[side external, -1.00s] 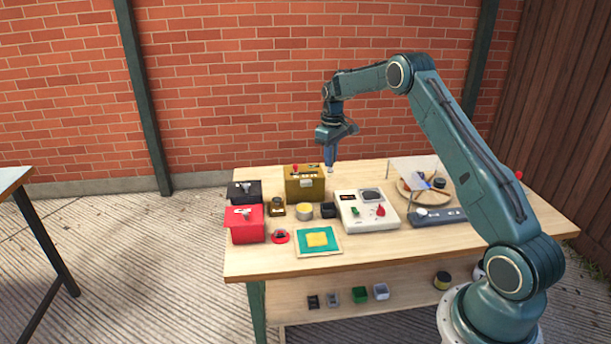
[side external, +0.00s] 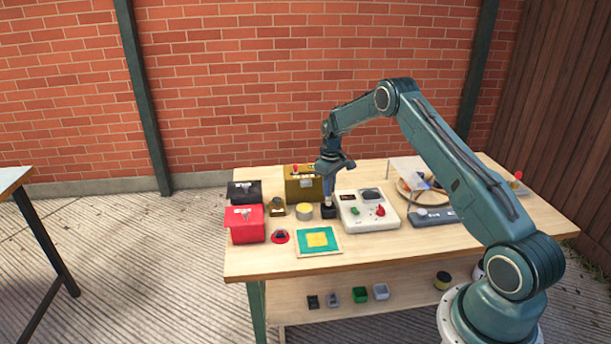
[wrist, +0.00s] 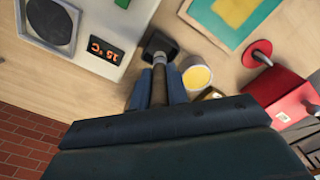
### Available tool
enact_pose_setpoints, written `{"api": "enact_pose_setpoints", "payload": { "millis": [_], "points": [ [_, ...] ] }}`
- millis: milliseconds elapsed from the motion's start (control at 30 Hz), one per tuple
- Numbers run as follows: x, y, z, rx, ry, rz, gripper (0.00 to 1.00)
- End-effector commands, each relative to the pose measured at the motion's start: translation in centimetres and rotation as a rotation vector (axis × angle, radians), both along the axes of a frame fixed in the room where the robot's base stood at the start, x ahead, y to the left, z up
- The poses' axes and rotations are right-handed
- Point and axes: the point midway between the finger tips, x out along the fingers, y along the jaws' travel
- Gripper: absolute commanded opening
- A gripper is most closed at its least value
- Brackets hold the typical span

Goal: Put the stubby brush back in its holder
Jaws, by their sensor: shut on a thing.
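My gripper (side external: 331,188) points straight down over the small black holder (side external: 329,212) on the workbench. In the wrist view its two fingers (wrist: 160,84) are shut on the stubby brush (wrist: 159,82), a short dark cylinder with a pale grey band towards its far end. The brush's far end overlaps the opening of the dark square holder (wrist: 151,43). How deep it sits in the holder, if at all, I cannot tell. In the side view the fingers and the holder hide the brush.
A white console (side external: 364,222) stands close right of the holder, and a yellow-topped round tin (side external: 303,211) close left. An olive box (side external: 300,186) is behind left. A teal-framed yellow pad (side external: 318,240) lies in front. Red (side external: 246,226) and black (side external: 236,192) boxes stand further left.

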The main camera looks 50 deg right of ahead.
Motion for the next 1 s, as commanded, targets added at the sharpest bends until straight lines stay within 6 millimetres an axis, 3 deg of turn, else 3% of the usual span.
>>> {"api": "enact_pose_setpoints", "payload": {
  "millis": [300,767,800,900,1000],
  "points": [
    [0.0,0.0,-3.3,0.001,0.001,0.0,0.0],
    [0.0,0.0,-3.8,0.001,0.001,0.0,0.0],
    [0.0,0.0,-3.8,0.001,0.001,0.0,0.2],
    [0.0,0.0,-3.8,0.001,0.001,0.0,0.38],
    [0.0,0.0,-3.8,0.001,0.001,0.0,0.38]
  ]
}}
